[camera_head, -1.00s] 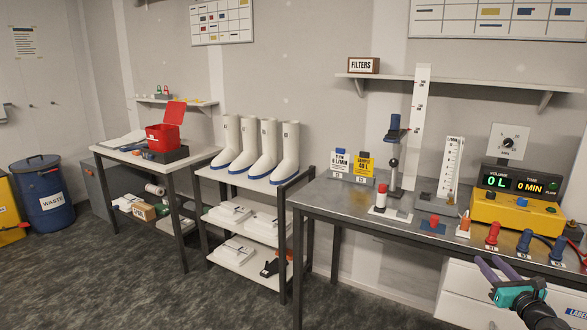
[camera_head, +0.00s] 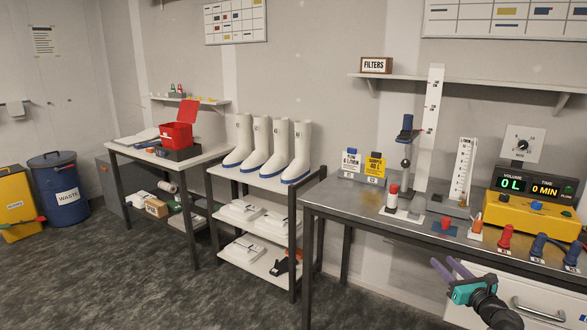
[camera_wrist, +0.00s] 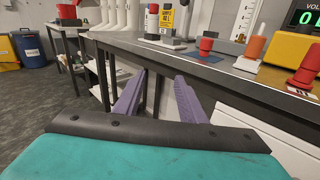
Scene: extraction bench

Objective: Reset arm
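My gripper (camera_head: 448,270) is at the lower right of the head view, in front of the bench's front edge and below its top. Its two purple fingers stand apart with nothing between them. In the wrist view the open fingers (camera_wrist: 158,98) point toward the front edge of the grey bench (camera_wrist: 205,72) and touch nothing. My teal wrist housing fills the bottom of that view.
The bench (camera_head: 400,228) holds a yellow meter box (camera_head: 530,215) reading 0 L and 0 MIN, red and blue plugs, and a red-capped cylinder (camera_head: 392,197). A white drawer unit (camera_head: 545,300) stands below. Left are a boot rack (camera_head: 250,215) and open floor.

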